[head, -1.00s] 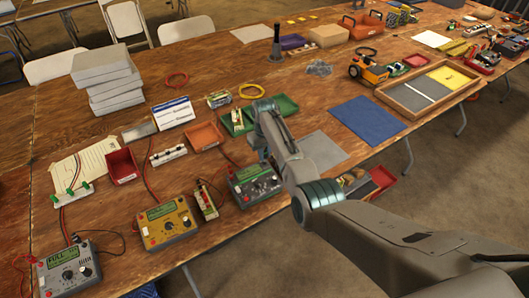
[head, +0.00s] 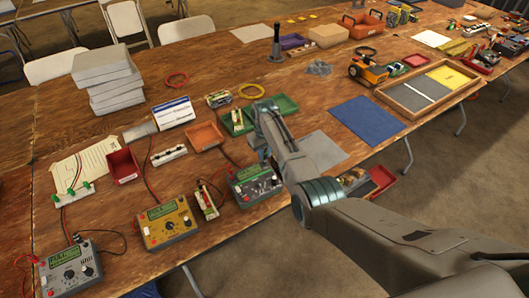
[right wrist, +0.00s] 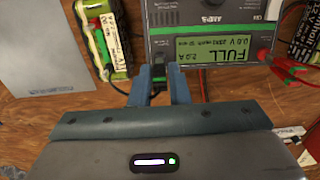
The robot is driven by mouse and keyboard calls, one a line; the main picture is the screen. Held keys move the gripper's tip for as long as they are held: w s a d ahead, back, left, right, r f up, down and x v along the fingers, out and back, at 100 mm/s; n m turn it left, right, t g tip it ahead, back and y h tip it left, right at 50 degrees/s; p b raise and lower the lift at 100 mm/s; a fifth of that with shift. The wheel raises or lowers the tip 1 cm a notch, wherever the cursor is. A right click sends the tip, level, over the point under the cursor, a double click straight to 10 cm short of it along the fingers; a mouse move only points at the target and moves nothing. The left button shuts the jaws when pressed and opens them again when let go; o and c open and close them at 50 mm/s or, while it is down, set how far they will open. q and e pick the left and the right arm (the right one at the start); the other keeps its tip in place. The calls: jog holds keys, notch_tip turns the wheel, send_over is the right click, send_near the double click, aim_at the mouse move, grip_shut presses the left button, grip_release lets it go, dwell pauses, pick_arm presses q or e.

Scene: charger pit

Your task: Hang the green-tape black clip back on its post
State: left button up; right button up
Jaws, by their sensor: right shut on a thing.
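My right gripper (right wrist: 158,90) is shut on a small dark clip (right wrist: 158,73) with a bit of green on it, between the fingertips in the right wrist view. The clip sits beside the edge of a grey charger (right wrist: 205,75), whose lit display reads FULL, upside down. In the head view my right gripper (head: 263,156) is just behind that charger (head: 256,184), and the clip is hidden there. I cannot make out the clip's post, or whether the clip touches anything besides the fingers. My left gripper is not in view.
A battery pack (right wrist: 105,38) lies left of the fingers in the right wrist view. A red lead (right wrist: 265,55) is at the charger's right. In the head view a yellow charger (head: 168,222) and another grey charger (head: 70,270) stand further left. A grey mat (head: 318,151) lies right of the gripper.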

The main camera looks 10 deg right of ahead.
dwell(0.7)
jog(key=o, duration=0.8)
jog(key=shift+o, duration=0.2)
jog(key=shift+o, duration=1)
notch_tip(320, 180, up, 8)
jog(key=p, duration=0.8)
jog(key=shift+f, duration=0.25)
